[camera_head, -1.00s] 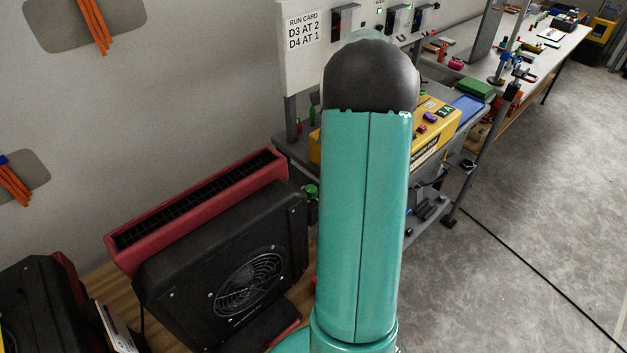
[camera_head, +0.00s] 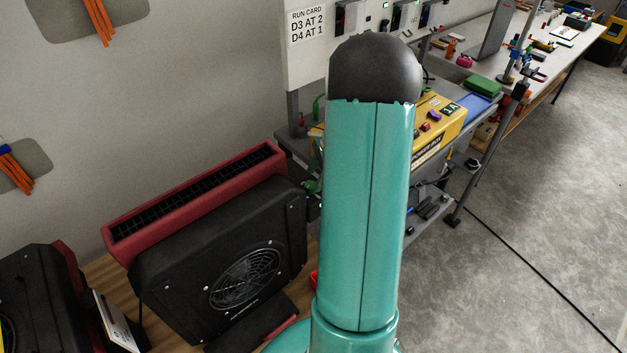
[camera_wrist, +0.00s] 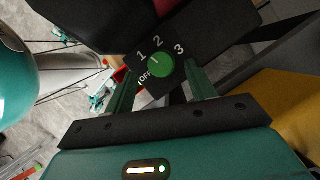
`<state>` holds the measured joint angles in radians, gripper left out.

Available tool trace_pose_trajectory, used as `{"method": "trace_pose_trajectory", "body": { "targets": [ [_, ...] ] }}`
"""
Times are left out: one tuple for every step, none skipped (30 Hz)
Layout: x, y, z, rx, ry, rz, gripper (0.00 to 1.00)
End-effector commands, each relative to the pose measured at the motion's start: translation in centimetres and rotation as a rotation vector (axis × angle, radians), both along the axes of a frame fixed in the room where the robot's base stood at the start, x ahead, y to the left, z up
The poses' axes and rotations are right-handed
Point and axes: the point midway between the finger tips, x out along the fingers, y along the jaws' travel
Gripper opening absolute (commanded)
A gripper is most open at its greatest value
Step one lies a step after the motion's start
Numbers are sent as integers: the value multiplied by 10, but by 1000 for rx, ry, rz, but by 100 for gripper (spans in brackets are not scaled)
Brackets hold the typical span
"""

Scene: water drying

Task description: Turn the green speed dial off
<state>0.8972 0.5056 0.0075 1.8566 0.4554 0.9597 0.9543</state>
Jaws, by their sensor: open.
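In the wrist view a round green dial (camera_wrist: 161,66) sits on a dark plate (camera_wrist: 172,85) marked OFF, 1, 2 and 3. A short pale mark on the dial seems to face the 1, but it is too small to be sure. My gripper (camera_wrist: 160,72) is open, with one green finger at the left and one at the right of the dial. I cannot tell whether the fingers touch it. In the head view my teal arm hides the gripper, and I cannot make out the dial there.
Black fan units with red housings (camera_head: 220,265) stand on a wooden surface at left. A run card (camera_head: 307,27) reads "D3 AT 2, D4 AT 1". A yellow case (camera_head: 447,122) lies on a grey cart. Grey floor at right is mostly clear.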

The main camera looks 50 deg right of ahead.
Motion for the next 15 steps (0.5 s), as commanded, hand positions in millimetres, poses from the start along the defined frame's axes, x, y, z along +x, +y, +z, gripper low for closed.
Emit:
{"method": "trace_pose_trajectory", "body": {
  "targets": [
    [1, 2, -8, 3, 2, 0, 55],
    [2, 3, -11, 2, 1, 1, 55],
    [3, 5, -16, 2, 1, 1, 55],
    [4, 6, -18, 2, 2, 1, 55],
    [4, 6, -20, 2, 1, 2, 55],
    [5, 7, -23, 1, 1, 2, 55],
    [5, 7, -24, 0, 0, 1, 55],
    [5, 7, -24, 0, 0, 1, 55],
    [5, 7, -25, 0, 0, 1, 55],
    [5, 6, -25, 0, 0, 1, 55],
    [5, 6, -25, 0, 0, 1, 55],
    [5, 7, -25, 0, -1, 2, 55],
    [5, 7, -25, 0, -1, 2, 55],
    [5, 6, -25, 0, -1, 2, 55],
    [5, 6, -25, 0, -1, 2, 55]
  ]
}}
